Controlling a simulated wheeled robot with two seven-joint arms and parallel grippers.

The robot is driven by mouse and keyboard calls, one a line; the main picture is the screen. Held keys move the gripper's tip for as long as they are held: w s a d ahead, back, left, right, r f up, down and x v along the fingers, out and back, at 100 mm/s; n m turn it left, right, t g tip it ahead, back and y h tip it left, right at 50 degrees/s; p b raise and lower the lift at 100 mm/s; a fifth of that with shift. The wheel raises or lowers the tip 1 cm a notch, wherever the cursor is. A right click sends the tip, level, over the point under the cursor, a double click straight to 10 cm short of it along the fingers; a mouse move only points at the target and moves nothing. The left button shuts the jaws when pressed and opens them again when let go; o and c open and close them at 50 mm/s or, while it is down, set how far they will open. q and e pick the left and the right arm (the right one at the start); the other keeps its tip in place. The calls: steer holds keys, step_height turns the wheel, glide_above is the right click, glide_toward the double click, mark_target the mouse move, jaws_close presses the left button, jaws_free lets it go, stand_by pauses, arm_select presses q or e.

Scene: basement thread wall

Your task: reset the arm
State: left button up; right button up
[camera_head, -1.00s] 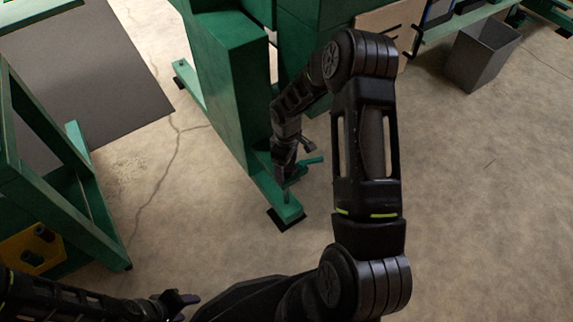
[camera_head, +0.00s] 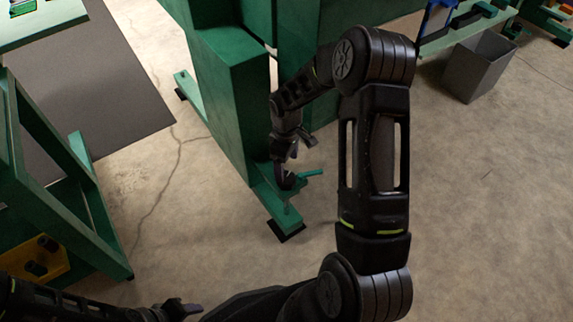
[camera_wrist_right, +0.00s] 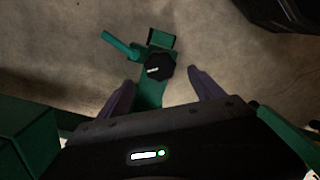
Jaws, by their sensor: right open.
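My right gripper (camera_head: 290,168) hangs low beside the green machine's column, above its green foot bar (camera_head: 277,212). In the right wrist view, its two purple-grey fingers (camera_wrist_right: 162,95) are spread apart with nothing gripped. A black knob (camera_wrist_right: 160,67) shows beyond and between the fingertips, on the green foot, with a green lever (camera_wrist_right: 120,45) to its left. I cannot tell whether a finger touches the foot. My left gripper (camera_head: 180,309) is at the bottom left, partly cut off, and its jaw opening is unclear.
The green machine (camera_head: 235,90) stands close to my right arm. A green frame table (camera_head: 60,180) with a yellow part (camera_head: 35,260) is at the left. A grey bin (camera_head: 478,65) stands at the upper right. The concrete floor (camera_head: 480,200) at the right is open.

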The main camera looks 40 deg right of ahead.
stand_by(0.4)
steer(key=shift+w, duration=0.35)
steer(key=s+a+f+m+t+y, duration=0.1)
steer(key=s+a+f+m+t, duration=0.2)
steer(key=a, duration=0.5)
steer(key=s+a+f+m+y, duration=0.15)
steer(key=a+f+m, duration=0.25)
steer(key=a, duration=0.5)
steer(key=s+a+f+g+y, duration=0.1)
steer(key=s+a+f, duration=0.1)
steer(key=s+a, duration=0.5)
steer(key=s+a+f+g+y, duration=0.1)
steer(key=s+a+f, duration=0.1)
steer(key=s+a, duration=0.5)
arm_select(q)
step_height(320, 180, up, 26)
steer(key=s+d+p, duration=0.1)
steer(key=p, duration=2.4)
steer(key=shift+f+p, duration=0.2)
steer(key=shift+p, duration=0.15)
arm_select(e)
step_height(320, 180, up, 26)
steer(key=s+d, duration=0.1)
steer(key=s, duration=0.1)
steer(key=shift+d+m, duration=0.3)
steer(key=shift+d, duration=0.1)
arm_select(q)
steer(key=shift+c, duration=0.2)
arm_select(e)
steer(key=shift+c, duration=0.4)
